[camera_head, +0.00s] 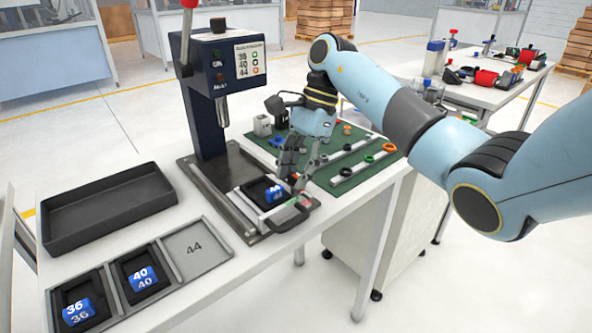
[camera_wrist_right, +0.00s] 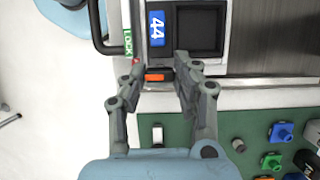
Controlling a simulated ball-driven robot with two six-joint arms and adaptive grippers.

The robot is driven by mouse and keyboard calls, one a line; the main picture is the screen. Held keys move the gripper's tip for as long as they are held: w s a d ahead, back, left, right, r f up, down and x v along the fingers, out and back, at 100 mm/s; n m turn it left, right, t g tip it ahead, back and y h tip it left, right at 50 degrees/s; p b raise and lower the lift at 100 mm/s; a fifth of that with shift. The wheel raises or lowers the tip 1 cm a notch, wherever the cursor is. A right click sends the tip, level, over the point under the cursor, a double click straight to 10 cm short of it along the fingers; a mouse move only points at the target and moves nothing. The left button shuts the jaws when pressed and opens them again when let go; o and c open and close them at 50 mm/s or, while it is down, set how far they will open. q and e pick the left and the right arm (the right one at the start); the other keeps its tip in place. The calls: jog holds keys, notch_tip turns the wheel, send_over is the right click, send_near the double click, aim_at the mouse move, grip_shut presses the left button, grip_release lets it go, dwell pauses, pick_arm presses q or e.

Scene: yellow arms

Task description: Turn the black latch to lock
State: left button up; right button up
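The black latch handle (camera_head: 288,222) is a curved bar at the front right corner of the press fixture. It also shows at the top left of the right wrist view (camera_wrist_right: 104,38), beside a green LOCK label (camera_wrist_right: 128,44). A blue piece marked 44 (camera_head: 274,193) sits in a black holder in the fixture. My right gripper (camera_head: 298,181) is over the fixture's right edge. In the right wrist view its fingers are apart, with a small orange block (camera_wrist_right: 158,75) visible between them. Contact with the block cannot be told. My left gripper is not in view.
The dark press (camera_head: 215,95) stands behind the fixture. A green mat (camera_head: 345,160) with small parts lies to the right. A black tray (camera_head: 105,210) and a sorting tray (camera_head: 200,250) holding pieces 36 and 40 are at the left; the 44 compartment is empty.

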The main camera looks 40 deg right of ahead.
grip_shut()
jog(key=shift+m, duration=0.3)
jog(key=m+t+b, duration=0.1)
jog(key=m, duration=0.2)
jog(key=shift+s, duration=0.1)
jog(key=shift+m+t+h, duration=0.3)
jog(key=shift+m+t, duration=0.6)
jog(key=shift+m, duration=1)
jog(key=o, duration=0.6)
grip_release()
